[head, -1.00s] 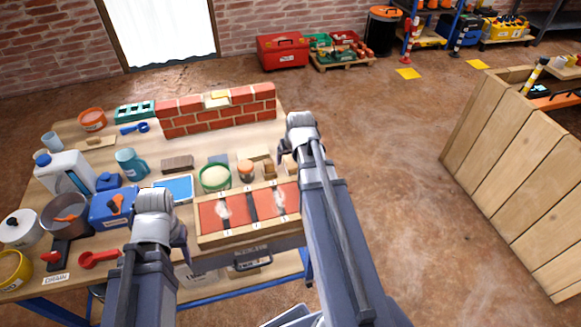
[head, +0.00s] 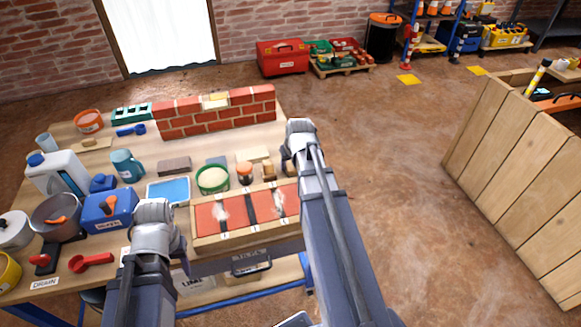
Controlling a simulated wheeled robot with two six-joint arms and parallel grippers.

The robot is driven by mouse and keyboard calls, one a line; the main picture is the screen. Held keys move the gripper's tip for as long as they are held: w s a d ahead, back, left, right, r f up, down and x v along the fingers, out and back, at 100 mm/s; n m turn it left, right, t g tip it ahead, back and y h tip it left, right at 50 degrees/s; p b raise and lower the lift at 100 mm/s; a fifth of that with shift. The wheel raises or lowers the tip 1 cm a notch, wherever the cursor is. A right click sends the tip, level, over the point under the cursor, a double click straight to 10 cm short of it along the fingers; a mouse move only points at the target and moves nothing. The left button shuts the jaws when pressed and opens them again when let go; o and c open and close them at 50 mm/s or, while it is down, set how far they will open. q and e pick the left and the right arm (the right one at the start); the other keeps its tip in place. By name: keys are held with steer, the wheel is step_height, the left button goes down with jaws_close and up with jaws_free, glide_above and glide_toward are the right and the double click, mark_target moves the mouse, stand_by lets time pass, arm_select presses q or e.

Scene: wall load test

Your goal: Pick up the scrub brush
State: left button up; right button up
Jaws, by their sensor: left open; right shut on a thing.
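My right gripper (head: 287,158) is over the right end of the table and shut on a small tan thing. The wrist hides most of that thing; I take it for the scrub brush, but I cannot see bristles. My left gripper (head: 182,262) is open and empty at the table's front edge, left of the wooden tray. The wooden tray (head: 250,239) with red panels lies in front of my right gripper. A small brown block (head: 268,170) stands just left of my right gripper.
A green-rimmed bowl (head: 212,180), an orange-lidded jar (head: 245,174) and a blue tray (head: 168,191) stand left of my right gripper. A low brick wall (head: 220,112) stands behind. A blue box (head: 108,211) and a white jug (head: 57,177) crowd the left.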

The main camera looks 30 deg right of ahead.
mark_target(290, 163)
jaws_close()
steer(key=shift+r, duration=0.15)
step_height(290, 163, up, 10)
steer(key=p, duration=1)
jaws_free()
steer(key=c, duration=0.6)
